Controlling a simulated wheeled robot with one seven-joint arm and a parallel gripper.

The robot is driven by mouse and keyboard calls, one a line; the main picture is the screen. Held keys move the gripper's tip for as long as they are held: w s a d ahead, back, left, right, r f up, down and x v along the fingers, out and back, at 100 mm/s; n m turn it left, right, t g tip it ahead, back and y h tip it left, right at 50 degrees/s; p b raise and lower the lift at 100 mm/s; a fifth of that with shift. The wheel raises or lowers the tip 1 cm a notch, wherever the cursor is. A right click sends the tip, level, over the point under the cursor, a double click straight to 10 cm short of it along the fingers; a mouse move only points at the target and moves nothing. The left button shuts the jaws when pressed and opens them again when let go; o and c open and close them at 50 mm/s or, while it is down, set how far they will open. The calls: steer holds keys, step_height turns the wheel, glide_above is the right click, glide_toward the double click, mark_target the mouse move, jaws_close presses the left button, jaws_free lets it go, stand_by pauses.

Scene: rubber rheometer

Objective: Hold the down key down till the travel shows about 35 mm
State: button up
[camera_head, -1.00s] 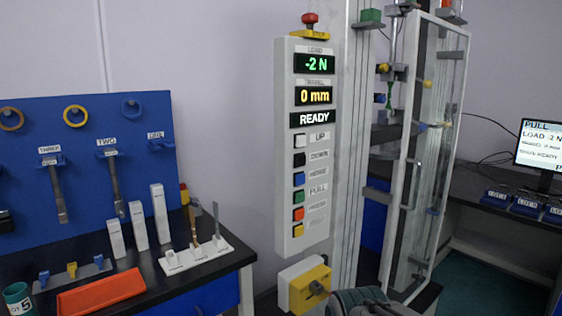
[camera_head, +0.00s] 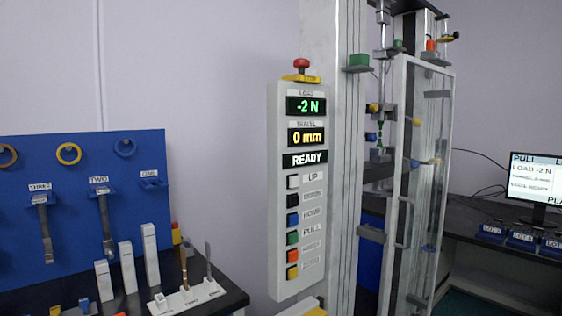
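The control panel (camera_head: 273,240) is a tall grey box on the machine's column. Its load display (camera_head: 307,106) reads -2 N in green. Its travel display (camera_head: 307,138) reads 0 mm in yellow. A status line (camera_head: 305,160) reads READY. The down key (camera_head: 293,201) is the black square button, second from the top, below the white up key (camera_head: 293,182). Blue, green, red and yellow keys sit below it. My gripper is not in view.
A red stop knob (camera_head: 301,64) tops the panel. A clear framed guard door (camera_head: 425,180) stands right of the column. At left, a blue tool board (camera_head: 85,200) hangs behind a black bench with a white stand (camera_head: 190,298). A monitor (camera_head: 535,180) stands at far right.

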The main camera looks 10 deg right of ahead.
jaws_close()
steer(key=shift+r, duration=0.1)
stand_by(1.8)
